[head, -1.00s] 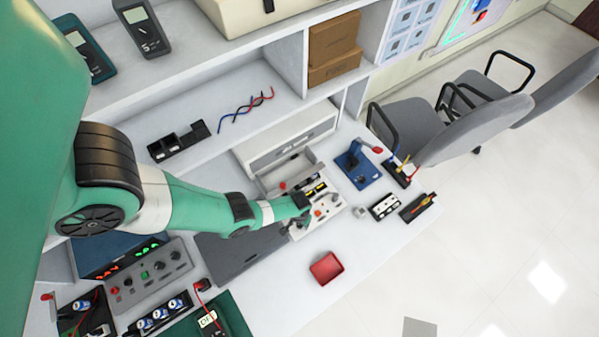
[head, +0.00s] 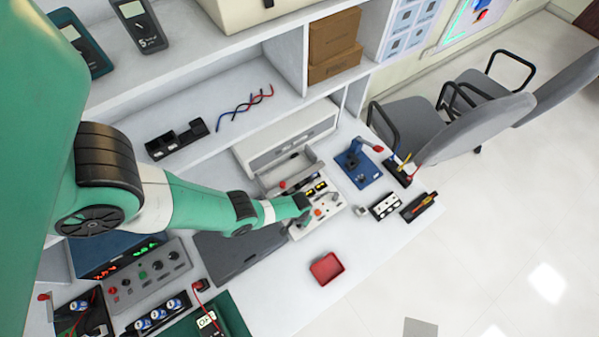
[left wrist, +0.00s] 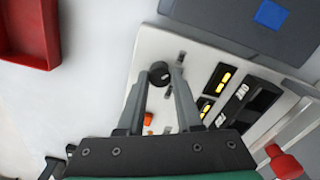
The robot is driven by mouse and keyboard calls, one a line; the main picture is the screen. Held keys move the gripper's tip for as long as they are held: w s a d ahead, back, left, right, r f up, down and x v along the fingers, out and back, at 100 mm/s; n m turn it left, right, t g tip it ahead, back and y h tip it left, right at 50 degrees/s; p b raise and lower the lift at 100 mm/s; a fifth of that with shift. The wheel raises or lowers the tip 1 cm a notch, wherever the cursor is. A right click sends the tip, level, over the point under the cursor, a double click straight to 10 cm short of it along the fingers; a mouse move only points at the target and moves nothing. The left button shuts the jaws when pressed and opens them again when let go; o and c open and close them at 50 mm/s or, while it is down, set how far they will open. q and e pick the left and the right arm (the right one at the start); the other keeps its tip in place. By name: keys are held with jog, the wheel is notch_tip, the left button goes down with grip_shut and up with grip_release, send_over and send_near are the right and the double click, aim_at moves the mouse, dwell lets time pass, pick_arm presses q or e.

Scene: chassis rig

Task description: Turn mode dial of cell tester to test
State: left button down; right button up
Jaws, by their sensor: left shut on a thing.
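The cell tester (head: 328,211) is a white panel unit on the bench, with yellow-lit displays and an orange-red button. It also fills the middle of the left wrist view (left wrist: 150,48). Its black round mode dial (left wrist: 159,73) sits between my left fingertips in that view. My left gripper (head: 303,217) reaches over the tester from the left and is shut on the dial, one finger on each side (left wrist: 163,76). The dial is too small to make out in the head view, and I cannot read its setting. My right gripper is not in view.
A red tray (head: 326,268) lies on the bench in front of the tester. A blue fixture (head: 357,167) and a white block with black sockets (head: 384,206) stand to its right. A dark grey panel (head: 240,250) lies to its left. The bench around the red tray is clear.

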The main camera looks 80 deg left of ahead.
pick_arm(q)
jog(key=shift+m, duration=0.3)
jog(key=m, duration=0.4)
jog(key=shift+m, duration=0.3)
jog(key=shift+m+b, duration=0.3)
jog(key=shift+m, duration=1.9)
jog(key=c, duration=0.6)
grip_release()
jog(key=shift+r, duration=0.1)
